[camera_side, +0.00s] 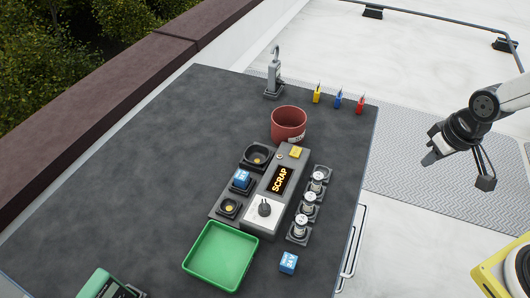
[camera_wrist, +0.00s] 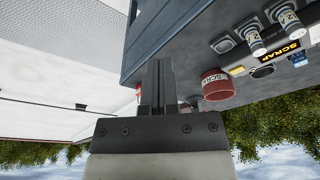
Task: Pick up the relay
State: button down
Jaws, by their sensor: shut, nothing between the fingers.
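Two small blue blocks with white lettering look like relays. One blue block (camera_side: 289,262) lies on the dark worktop near the green tray's right side; its label seems to read 24 V. The other blue block (camera_side: 241,180) sits in a black holder left of the SCRAP panel. A blue patch (camera_wrist: 298,60) at the wrist view's right edge may be one of them. My gripper (camera_side: 485,183) hangs beyond the worktop's right edge, far from both blocks. In the wrist view its fingers (camera_wrist: 158,85) are together and empty.
A green tray (camera_side: 221,257) stands at the front and a red pot (camera_side: 289,122) behind the panel (camera_side: 279,181). Several silver cylinders (camera_side: 310,198) stand in holders on the right. A metal tap-like post (camera_side: 273,75) and coloured clips (camera_side: 338,99) stand at the back. The worktop's left is clear.

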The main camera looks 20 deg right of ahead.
aim_at(241, 176)
dwell(0.4)
jog(key=shift+c, duration=1)
grip_release()
jog(key=shift+w, duration=0.1)
